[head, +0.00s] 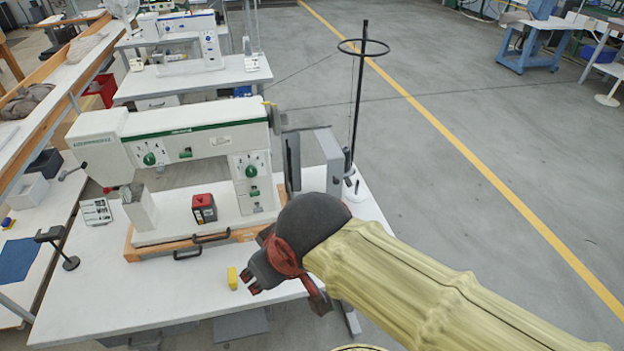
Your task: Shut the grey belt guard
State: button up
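The grey belt guard (329,161) is a flat upright panel at the right end of the white sewing-type machine (186,138). It stands out from the machine, with a gap between it and the dark upright part (292,160) at the machine's end, so it looks open. My gripper (249,283) is dark with red parts and hangs over the front edge of the table, in front of and below the guard. It is apart from the guard. I see nothing held in it, but its fingers are too small and overlapped to judge their opening.
A black thread stand (358,105) with a ring rises just behind the guard. Open floor lies right.

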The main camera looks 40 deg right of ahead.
aim_at(334, 157)
jog(key=z, duration=1.35)
